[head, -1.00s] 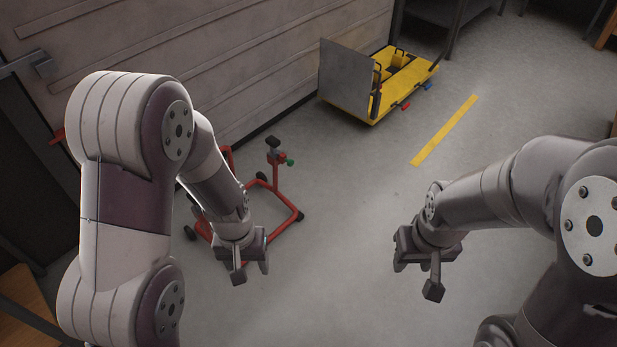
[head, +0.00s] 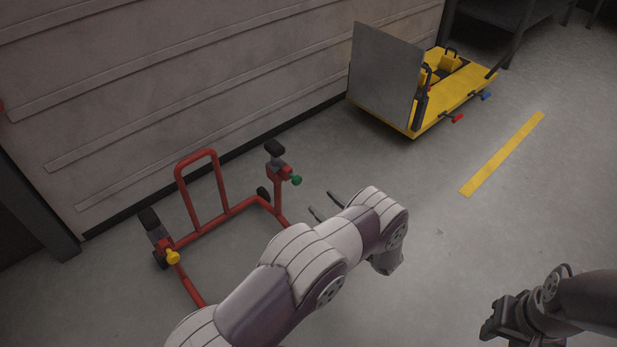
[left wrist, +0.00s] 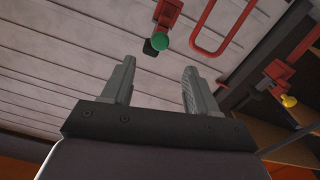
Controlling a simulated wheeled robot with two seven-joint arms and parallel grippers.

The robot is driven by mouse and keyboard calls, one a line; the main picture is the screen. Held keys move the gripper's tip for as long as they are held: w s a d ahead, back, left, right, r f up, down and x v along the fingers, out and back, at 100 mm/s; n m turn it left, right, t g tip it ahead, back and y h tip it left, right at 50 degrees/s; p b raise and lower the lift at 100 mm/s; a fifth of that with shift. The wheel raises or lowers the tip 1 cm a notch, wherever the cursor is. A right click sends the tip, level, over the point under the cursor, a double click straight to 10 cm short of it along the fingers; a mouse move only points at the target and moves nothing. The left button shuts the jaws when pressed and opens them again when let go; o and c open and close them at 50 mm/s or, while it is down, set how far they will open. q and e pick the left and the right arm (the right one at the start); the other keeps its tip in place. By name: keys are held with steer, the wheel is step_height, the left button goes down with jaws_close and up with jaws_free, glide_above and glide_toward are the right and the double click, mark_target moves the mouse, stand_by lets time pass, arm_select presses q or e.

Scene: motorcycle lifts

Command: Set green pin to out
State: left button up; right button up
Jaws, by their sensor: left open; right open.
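The green pin (head: 296,180) sticks out of the red block on the right upright of a red paddock stand (head: 228,214). It also shows in the left wrist view as a round green knob (left wrist: 160,42), just beyond and between the fingertips. My left gripper (head: 325,203) is open and empty, its two fingers pointing toward the stand's right upright, apart from the pin. The left wrist view shows its fingers (left wrist: 158,75) spread. My right gripper (head: 500,325) is at the lower right, far from the stand. How far the pin is in or out is hard to tell.
A yellow pin (head: 172,257) sits on the stand's left upright, also in the left wrist view (left wrist: 289,101). A yellow lift (head: 440,108) with a grey plate stands at the back right. A panelled wall is behind the stand.

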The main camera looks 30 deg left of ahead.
mark_target(299, 182)
arm_select(q)
steer(key=b+x, duration=0.1)
steer(key=x, duration=0.2)
steer(key=b+x, duration=0.2)
steer(key=x, duration=0.2)
steer(key=b+x, duration=0.1)
steer(key=x, duration=0.3)
steer(key=shift+f+b, duration=0.3)
steer(key=shift+b, duration=0.1)
steer(key=shift+w+a+r, duration=0.15)
steer(key=shift+w+a, duration=0.05)
steer(key=shift+a, duration=0.2)
